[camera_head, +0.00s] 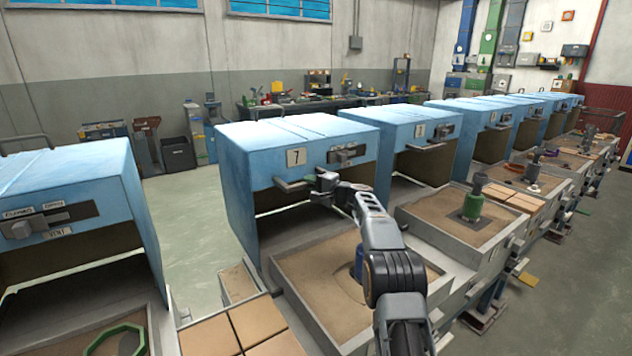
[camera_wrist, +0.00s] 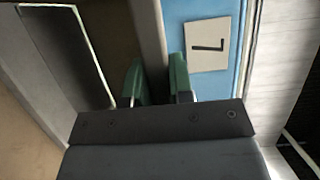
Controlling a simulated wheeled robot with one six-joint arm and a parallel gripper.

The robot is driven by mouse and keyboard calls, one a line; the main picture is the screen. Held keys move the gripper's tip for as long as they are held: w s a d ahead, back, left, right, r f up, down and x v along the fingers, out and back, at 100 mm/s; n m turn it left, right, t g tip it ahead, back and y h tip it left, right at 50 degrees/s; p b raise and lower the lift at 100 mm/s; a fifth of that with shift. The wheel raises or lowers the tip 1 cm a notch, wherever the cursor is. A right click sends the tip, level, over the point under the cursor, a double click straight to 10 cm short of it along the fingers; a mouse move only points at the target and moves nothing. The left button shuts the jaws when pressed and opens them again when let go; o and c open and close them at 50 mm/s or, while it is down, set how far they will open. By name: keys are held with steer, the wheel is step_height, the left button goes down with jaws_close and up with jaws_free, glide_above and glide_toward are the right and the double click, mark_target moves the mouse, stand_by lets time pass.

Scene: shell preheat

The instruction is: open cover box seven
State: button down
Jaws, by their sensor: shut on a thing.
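The plate also shows in the wrist view (camera_wrist: 208,45), turned sideways. A grey handle ledge (camera_head: 291,186) runs along the hood's lower front edge. My gripper (camera_head: 322,181) is at this ledge, below and right of the plate. In the wrist view my gripper's green fingertips (camera_wrist: 157,82) sit either side of the grey handle bar (camera_wrist: 148,35) and are shut on it. The contact itself is partly hidden by the fingers.
A sand-filled tray (camera_head: 283,272) lies in front of the hood, under my arm. Another blue hood (camera_head: 70,200) stands close at left, and several more line up to the right. A tray with a green object (camera_head: 472,206) is at right. Open floor shows between the left hoods.

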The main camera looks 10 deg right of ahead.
steer(key=shift+w, duration=0.25)
steer(key=c, duration=1)
jaws_free()
steer(key=b+v, duration=0.3)
steer(key=v, duration=1)
steer(key=shift+s+d, duration=0.25)
steer(key=shift+d, duration=0.05)
